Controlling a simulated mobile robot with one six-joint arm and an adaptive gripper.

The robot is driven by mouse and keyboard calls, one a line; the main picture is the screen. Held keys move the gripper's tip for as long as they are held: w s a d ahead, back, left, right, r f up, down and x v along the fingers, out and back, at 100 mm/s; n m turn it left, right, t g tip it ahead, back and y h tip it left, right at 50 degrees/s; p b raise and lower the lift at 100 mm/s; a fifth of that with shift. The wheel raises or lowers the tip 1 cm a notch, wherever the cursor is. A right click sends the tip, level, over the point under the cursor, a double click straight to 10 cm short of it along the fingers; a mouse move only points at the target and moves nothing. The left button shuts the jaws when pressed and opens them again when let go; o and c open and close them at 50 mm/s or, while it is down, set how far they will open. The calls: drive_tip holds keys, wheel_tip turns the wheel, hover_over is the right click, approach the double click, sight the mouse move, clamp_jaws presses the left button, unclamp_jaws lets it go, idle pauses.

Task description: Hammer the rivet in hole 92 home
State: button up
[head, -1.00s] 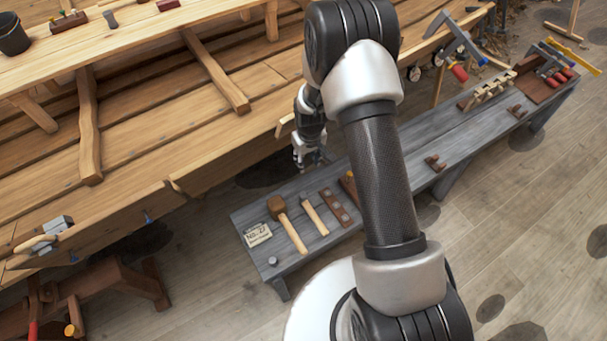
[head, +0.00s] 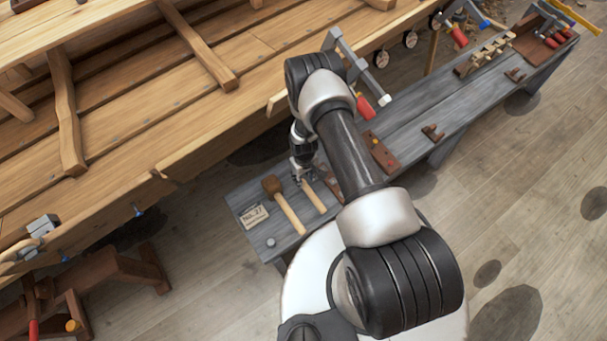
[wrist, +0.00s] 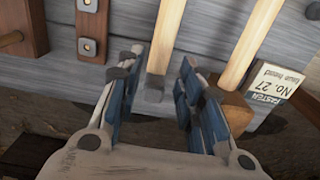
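A hammer with a pale wooden handle (head: 313,197) lies on the grey bench. In the wrist view its handle (wrist: 167,35) runs up from between the fingers, with a small grey head (wrist: 154,86) at the near end. My gripper (wrist: 158,68) is open, with one blue-padded finger on each side of the hammer; I see no clear contact. In the head view my gripper (head: 303,175) is low at the bench's hull-side edge and hides the hammer's head. The planked hull (head: 150,110) fills the upper left. I cannot make out hole 92 or its rivet.
A wooden mallet (head: 273,186) lies beside the hammer, near a "No. 27" card (head: 254,216). A dark wooden strip with metal plates (wrist: 88,45) lies on the other side. A rack (head: 486,54) stands farther along the bench (head: 455,105). A clamp hangs at the hull's edge.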

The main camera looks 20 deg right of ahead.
sight(304, 183)
wheel_tip(304, 183, down, 6)
drive_tip(key=b, duration=0.5)
drive_tip(key=shift+f, duration=0.25)
clamp_jaws()
idle(0.9)
drive_tip(key=shift+w+r, duration=0.1)
drive_tip(key=shift+r, duration=0.15)
drive_tip(key=shift+r, duration=0.35)
drive_tip(key=shift+r+p, duration=0.1)
drive_tip(key=shift+p, duration=0.2)
